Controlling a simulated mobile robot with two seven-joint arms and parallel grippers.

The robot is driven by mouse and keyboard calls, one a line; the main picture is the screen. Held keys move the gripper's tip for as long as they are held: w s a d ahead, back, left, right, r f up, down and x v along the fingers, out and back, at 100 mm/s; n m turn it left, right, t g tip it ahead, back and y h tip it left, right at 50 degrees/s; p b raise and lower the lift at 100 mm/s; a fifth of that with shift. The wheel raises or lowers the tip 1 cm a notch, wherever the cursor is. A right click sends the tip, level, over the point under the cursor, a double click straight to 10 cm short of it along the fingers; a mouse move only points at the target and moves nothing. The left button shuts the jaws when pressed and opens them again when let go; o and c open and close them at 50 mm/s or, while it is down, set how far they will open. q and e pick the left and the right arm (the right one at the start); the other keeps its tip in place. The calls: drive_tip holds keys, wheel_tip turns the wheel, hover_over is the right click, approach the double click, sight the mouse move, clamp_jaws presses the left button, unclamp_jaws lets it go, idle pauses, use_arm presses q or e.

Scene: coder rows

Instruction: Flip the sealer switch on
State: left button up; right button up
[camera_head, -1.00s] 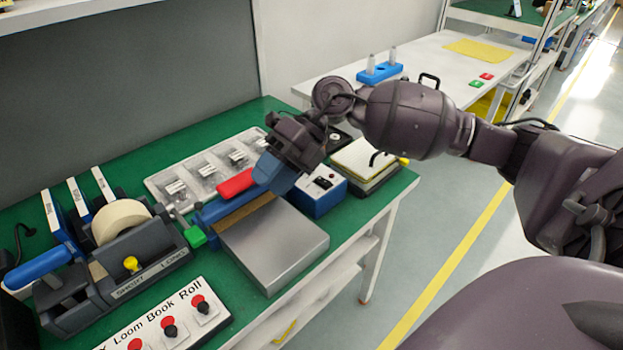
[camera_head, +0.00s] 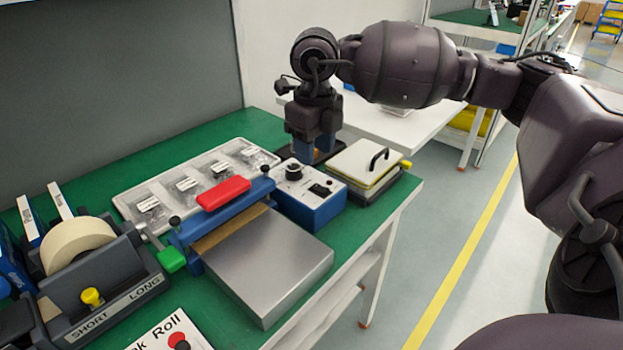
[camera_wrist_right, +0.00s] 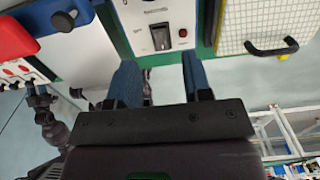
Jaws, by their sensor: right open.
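The sealer has a blue control box (camera_head: 310,200) with a white top, a black knob (camera_head: 293,172) and a black rocker switch (camera_head: 321,189). In the right wrist view the switch (camera_wrist_right: 160,37) sits beside a small red light (camera_wrist_right: 183,33). Its red-handled sealing arm (camera_head: 223,193) lies to the left of the box. My right gripper (camera_head: 316,152) points down behind the box, open and empty. In the wrist view the gap between its blue fingers (camera_wrist_right: 161,80) lies just below the switch. A dark part with a blue tip (camera_wrist_right: 40,98), apparently my left gripper, shows at left.
A steel platform (camera_head: 268,262) stands in front of the sealing arm. A pad with a black handle (camera_head: 365,165) is right of the box. A tray of clear packets (camera_head: 150,207) lies behind, and a tape dispenser (camera_head: 95,285) stands at left. The aisle at right is clear.

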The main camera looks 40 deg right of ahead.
sight(314, 185)
wheel_tip(314, 185, down, 6)
drive_tip(key=shift+f+b, duration=0.2)
drive_tip(key=shift+b, duration=0.4)
use_arm(q)
drive_tip(key=shift+w+d+r+m, duration=0.15)
drive_tip(key=shift+w+d+m, duration=0.15)
drive_tip(key=shift+w, duration=0.2)
use_arm(e)
drive_tip(key=shift+f, duration=0.25)
